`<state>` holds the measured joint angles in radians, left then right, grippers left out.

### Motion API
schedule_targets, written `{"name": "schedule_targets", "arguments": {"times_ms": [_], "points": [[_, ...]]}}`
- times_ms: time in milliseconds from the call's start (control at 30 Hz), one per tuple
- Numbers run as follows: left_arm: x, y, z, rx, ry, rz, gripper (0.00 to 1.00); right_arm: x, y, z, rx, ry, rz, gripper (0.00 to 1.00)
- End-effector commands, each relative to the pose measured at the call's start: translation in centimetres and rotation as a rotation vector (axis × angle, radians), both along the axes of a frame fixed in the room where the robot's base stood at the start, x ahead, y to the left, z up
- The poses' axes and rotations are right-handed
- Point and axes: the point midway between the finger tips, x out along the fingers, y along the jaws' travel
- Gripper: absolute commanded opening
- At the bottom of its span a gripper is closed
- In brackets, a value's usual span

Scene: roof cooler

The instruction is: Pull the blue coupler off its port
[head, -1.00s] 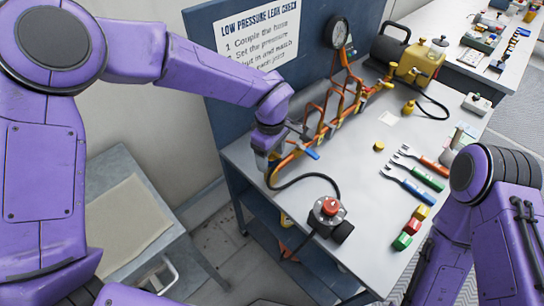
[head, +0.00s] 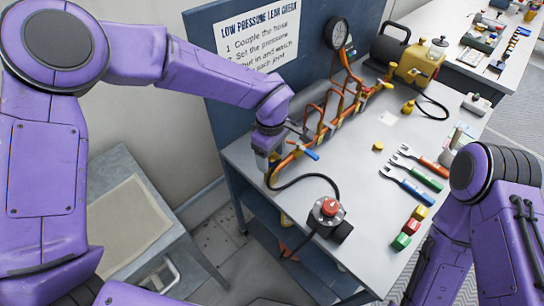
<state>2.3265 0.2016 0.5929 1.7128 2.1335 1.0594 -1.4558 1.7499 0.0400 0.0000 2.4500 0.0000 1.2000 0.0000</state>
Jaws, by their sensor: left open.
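My left gripper (head: 267,161) points down at the near left end of the orange pipework (head: 297,153) on the bench. Its jaws are open, though its fingertips are small and partly hidden. A small blue part (head: 311,154) sticks out from the pipework just right of the gripper. I cannot tell whether it is the coupler or a valve handle. A black hose (head: 318,177) runs from below the gripper to a device with a red knob (head: 330,207). Any coupler or port between my left fingers is hidden. My right arm is at the lower right, and its gripper does not show.
A dark blue back panel (head: 300,40) with a sign (head: 240,38) stands behind the pipework. A gauge (head: 337,32) and a yellow pump (head: 415,65) are at the back. Fork-ended tools (head: 408,185) and coloured blocks (head: 411,226) lie on the right of the grey bench (head: 370,250).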

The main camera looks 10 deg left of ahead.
Motion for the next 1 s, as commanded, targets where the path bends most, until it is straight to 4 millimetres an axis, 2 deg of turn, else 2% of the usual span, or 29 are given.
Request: {"name": "schedule_targets", "arguments": {"times_ms": [267,533,733,1000], "points": [[-0.2,0.1,0.1,-0.001,0.002,0.001,0.67,0.0,0.0,0.8,0.000,0.000,0.000,0.00],[-0.2,0.1,0.0,0.000,0.000,0.000,0.67,0.0,0.0,0.8,0.000,0.000,0.000,0.00],[-0.2,0.1,0.0,0.000,0.000,0.000,0.02,0.0,0.0,0.7,0.000,0.000,0.000,0.00],[-0.2,0.1,0.6,-0.001,0.000,0.000,0.00,0.0,0.0,1.3,0.000,0.000,0.000,0.00]]}}
